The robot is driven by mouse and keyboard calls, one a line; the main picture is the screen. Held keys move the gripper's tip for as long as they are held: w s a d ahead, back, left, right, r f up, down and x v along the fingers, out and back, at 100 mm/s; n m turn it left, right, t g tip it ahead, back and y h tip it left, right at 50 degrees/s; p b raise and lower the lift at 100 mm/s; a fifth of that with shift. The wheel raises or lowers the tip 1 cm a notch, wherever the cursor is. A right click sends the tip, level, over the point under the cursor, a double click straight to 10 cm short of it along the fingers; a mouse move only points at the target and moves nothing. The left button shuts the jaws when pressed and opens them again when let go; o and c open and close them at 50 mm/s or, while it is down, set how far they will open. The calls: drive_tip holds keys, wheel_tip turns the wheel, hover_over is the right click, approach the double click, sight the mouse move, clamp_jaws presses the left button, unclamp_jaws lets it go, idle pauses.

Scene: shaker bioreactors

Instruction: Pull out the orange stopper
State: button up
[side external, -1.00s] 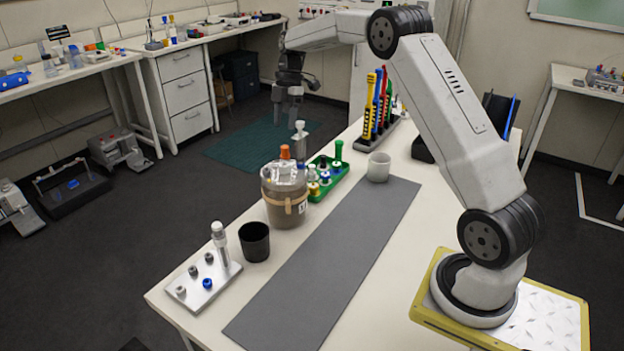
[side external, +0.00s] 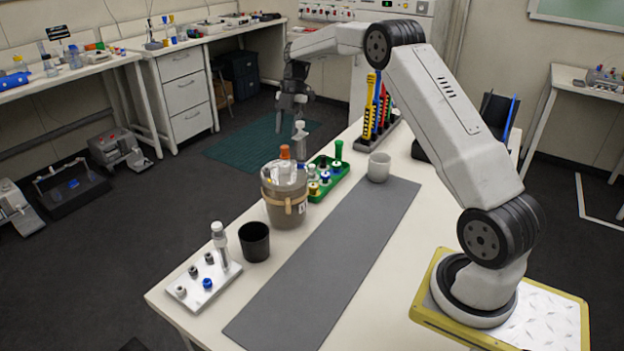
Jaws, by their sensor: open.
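The orange stopper (side external: 284,152) stands upright on top of the brown-grey vessel (side external: 284,210), which has a tan band around it. A grey-white capped fitting (side external: 300,137) rises from the vessel just to the right of the stopper. My gripper (side external: 288,124) points down above the vessel, its fingers apart. It is open and empty, higher in the picture than the stopper and not touching it. How far it is from the stopper in depth I cannot tell.
A green rack (side external: 337,182) with several coloured stoppers stands right behind the vessel. A black cup (side external: 254,241) and a white plate (side external: 188,297) with small fittings are in front. The mat is otherwise clear.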

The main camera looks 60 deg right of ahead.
sight(285, 147)
drive_tip(key=shift+x, duration=2.8)
clamp_jaws()
drive_tip(key=shift+r, duration=1.5)
drive_tip(key=shift+r, duration=1.3)
